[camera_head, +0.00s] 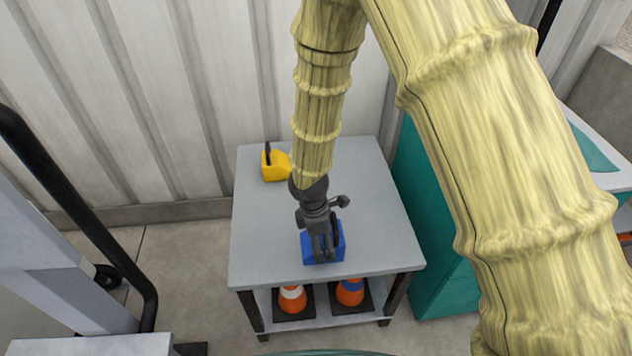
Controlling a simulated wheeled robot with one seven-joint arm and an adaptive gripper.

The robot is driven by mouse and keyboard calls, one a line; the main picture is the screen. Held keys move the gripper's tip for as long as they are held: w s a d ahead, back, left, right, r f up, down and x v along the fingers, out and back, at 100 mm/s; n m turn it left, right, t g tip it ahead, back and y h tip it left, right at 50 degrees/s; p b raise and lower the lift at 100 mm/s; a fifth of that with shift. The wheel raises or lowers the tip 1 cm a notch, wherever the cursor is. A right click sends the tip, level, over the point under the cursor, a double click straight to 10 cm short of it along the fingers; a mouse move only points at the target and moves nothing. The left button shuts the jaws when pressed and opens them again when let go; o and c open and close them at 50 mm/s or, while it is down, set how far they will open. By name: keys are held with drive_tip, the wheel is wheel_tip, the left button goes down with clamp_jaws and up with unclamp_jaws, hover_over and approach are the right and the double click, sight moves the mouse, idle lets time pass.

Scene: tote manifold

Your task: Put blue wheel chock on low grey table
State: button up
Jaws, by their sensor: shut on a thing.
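The blue wheel chock (309,250) is at the front middle of the low grey table (262,222). My gripper (324,250) is over it and shut on it, with the fingers pointing down. The gripper hides part of the chock. The chock appears to be at the tabletop, but I cannot tell whether it rests on it or hangs just above.
A yellow chock-like block (275,166) with a black handle stands at the table's back left. Two orange cones (293,298) stand on the shelf below. A teal cabinet (440,285) is close on the right. A ribbed wall (130,100) is behind. The tabletop's left and right sides are clear.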

drive_tip(key=shift+w+d+r, duration=0.1)
drive_tip(key=shift+w+d, duration=0.05)
drive_tip(key=shift+w, duration=0.2)
drive_tip(key=w+d, duration=0.3)
drive_tip(key=d, duration=0.1)
drive_tip(key=w+d+f, duration=0.1)
drive_tip(key=w+d, duration=0.2)
drive_tip(key=d, duration=0.1)
drive_tip(key=w+d+p, duration=0.1)
drive_tip(key=w+d, duration=0.2)
drive_tip(key=d, duration=0.1)
drive_tip(key=shift+d+f, duration=0.2)
drive_tip(key=shift+d, duration=0.1)
drive_tip(key=shift+d+f, duration=0.1)
drive_tip(key=shift+f, duration=1.7)
drive_tip(key=shift+f, duration=0.1)
drive_tip(key=o, duration=1.2)
wheel_tip(320, 180, up, 12)
drive_tip(key=a, duration=0.2)
